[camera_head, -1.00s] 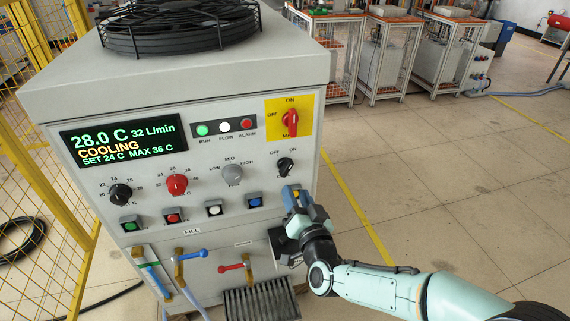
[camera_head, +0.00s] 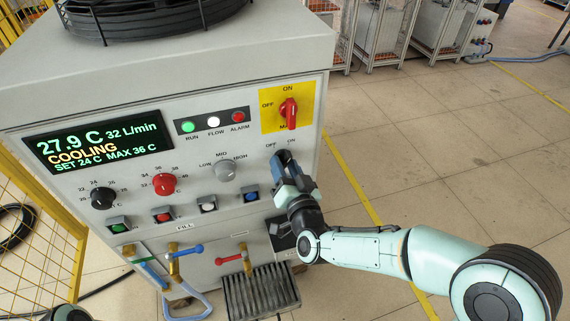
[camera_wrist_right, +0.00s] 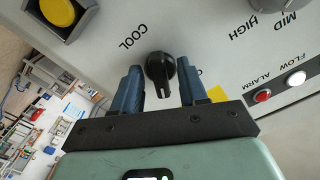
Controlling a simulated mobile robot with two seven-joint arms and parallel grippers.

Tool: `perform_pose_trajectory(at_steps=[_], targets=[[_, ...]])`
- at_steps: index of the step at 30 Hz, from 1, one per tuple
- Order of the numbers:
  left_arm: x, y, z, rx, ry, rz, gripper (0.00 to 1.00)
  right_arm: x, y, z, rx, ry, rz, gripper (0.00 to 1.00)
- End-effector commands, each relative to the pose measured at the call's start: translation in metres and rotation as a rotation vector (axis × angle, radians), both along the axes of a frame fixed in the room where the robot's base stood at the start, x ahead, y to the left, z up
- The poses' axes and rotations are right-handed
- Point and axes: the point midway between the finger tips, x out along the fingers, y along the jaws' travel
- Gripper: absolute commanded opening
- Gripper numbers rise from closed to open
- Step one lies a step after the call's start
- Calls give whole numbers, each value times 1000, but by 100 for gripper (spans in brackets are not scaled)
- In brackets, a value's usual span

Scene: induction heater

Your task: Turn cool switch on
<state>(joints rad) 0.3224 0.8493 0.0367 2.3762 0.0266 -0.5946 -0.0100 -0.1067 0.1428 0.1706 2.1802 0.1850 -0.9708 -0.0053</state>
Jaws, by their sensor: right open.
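In the head view the knob (camera_head: 281,156) is partly hidden by my right gripper (camera_head: 289,173). In the right wrist view the knob (camera_wrist_right: 160,68), near the word COOL, lies between the two blue fingers of my open right gripper (camera_wrist_right: 162,88). Gaps show on both sides of it there. I cannot tell its exact setting. My left gripper is not in view.
The display (camera_head: 98,143) reads 27.9 C and COOLING, and the green RUN lamp (camera_head: 188,126) is lit. A red main switch (camera_head: 288,113) sits on a yellow plate above. Other knobs and buttons are to the left. A yellow fence (camera_head: 40,207) stands at left; the floor at right is clear.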

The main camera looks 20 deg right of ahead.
Motion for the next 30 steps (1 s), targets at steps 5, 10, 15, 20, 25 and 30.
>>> perform_pose_trajectory(at_steps=[5, 10, 15, 20, 25, 30], targets=[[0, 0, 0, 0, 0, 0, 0, 0, 0, 0, 0, 0, 0, 10], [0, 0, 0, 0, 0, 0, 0, 0, 0, 0, -1, 0, 0, 0], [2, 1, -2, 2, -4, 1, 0, 0, 0, 0, -95, -3, 0, 0], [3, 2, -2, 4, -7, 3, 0, 0, -1, 0, -261, -9, 0, 0], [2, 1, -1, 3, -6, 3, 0, 0, -2, 0, -352, -12, 0, 0], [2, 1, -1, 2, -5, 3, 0, 1, -2, 0, -358, -13, -1, 0]])
